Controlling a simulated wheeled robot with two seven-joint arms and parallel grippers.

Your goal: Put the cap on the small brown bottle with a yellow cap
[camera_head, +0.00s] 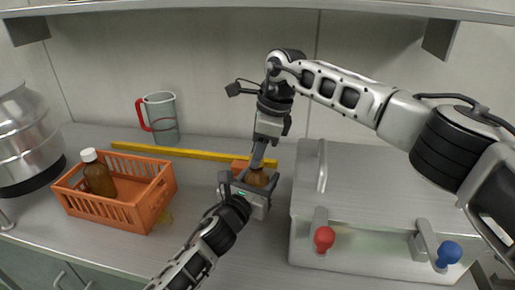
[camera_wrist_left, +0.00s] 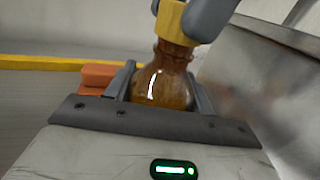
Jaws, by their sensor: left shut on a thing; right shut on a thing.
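The small brown bottle (camera_head: 257,178) stands roughly upright between the fingers of my left gripper (camera_head: 249,181), which is shut on it. In the left wrist view, the bottle (camera_wrist_left: 162,82) shows amber and glossy, its shoulder rising from the jaws. The yellow cap (camera_wrist_left: 171,21) sits at the top of its neck, with no clear gap visible. My right gripper (camera_head: 262,157) comes down from above and is shut on the cap; its dark finger (camera_wrist_left: 209,16) shows beside the cap. Whether the cap is seated on the thread cannot be told.
An orange crate (camera_head: 146,213) with a white-capped brown bottle (camera_head: 98,176) stands left. A metal box (camera_head: 345,237) with red and blue knobs blocks the right.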

